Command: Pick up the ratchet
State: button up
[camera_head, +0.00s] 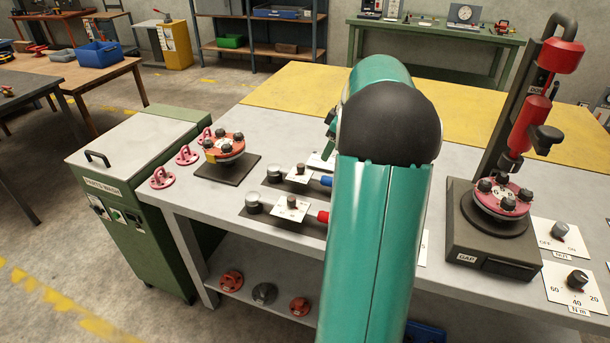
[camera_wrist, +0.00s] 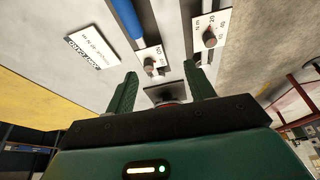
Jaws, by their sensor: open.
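Two long tools lie side by side on the grey bench top, left of my arm. One has a blue handle (camera_head: 326,181), the other a red handle (camera_head: 323,217); each has a round grey head and a dial on a white plate. I cannot tell which is the ratchet. My arm hides their right ends. In the wrist view the blue handle (camera_wrist: 127,20) is at the top left, with dial plates beyond the fingers. My gripper (camera_wrist: 160,70) is open, with nothing held between its fingers.
A red flanged spool (camera_head: 224,146) sits on a dark plate at the left. Small pink parts (camera_head: 187,154) lie beside it. A press stand (camera_head: 480,240) with another spool is on the right. A white card (camera_wrist: 93,50) lies near the blue handle.

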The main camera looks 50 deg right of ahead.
jog(key=s+d+f, duration=0.3)
jog(key=d+f, duration=0.1)
jog(key=d, duration=0.3)
jog(key=shift+n, duration=0.3)
jog(key=x, duration=0.7)
jog(key=shift+w+a+f, duration=0.2)
jog(key=shift+w+a, duration=0.1)
jog(key=shift+w, duration=0.1)
jog(key=x, duration=0.5)
jog(key=shift+w+a+f, duration=0.25)
jog(key=shift+a+f, duration=0.05)
jog(key=shift+a, duration=0.05)
jog(key=shift+r, duration=0.1)
grip_shut()
